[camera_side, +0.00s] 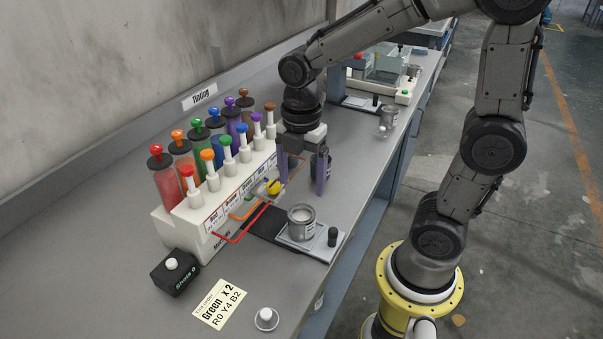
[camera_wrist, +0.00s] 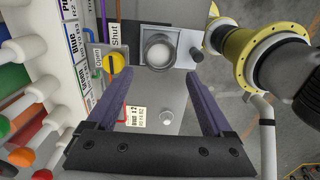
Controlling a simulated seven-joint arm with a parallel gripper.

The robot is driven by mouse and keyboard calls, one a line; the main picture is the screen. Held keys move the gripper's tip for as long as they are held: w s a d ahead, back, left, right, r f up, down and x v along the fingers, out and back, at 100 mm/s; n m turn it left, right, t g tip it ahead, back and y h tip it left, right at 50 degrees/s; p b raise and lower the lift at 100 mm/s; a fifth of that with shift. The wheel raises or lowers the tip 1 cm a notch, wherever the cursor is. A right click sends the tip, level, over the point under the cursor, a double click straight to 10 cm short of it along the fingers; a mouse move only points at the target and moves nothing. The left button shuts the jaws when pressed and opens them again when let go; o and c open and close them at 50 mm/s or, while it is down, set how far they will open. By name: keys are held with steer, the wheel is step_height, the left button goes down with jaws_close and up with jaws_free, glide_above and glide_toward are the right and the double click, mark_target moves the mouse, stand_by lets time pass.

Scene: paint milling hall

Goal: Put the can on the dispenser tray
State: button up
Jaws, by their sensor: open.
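A small grey metal can (camera_side: 301,215) with pale contents stands upright on a light square plate (camera_side: 291,240), which has a black knob (camera_side: 332,237) at its corner. I cannot tell for sure whether this plate is the dispenser tray. In the wrist view the can (camera_wrist: 158,52) lies ahead, beyond the fingertips. My gripper (camera_side: 302,166) is open and empty, its purple fingers above and behind the can, apart from it. In the wrist view the gripper (camera_wrist: 147,74) spans the bench short of the can.
The white tinting dispenser (camera_side: 195,240) with several coloured bottles and plungers stands left of my gripper. Its yellow valve knob (camera_side: 273,186) is close to my left finger. A black button box (camera_side: 174,272), an order card (camera_side: 219,304) and another can (camera_side: 388,122) are on the bench.

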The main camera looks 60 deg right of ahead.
steer(key=s+r+m+t, duration=0.5)
steer(key=s+m, duration=0.5)
steer(key=m, duration=0.8)
steer(key=shift+r+t, duration=0.3)
steer(key=shift+r, duration=0.6)
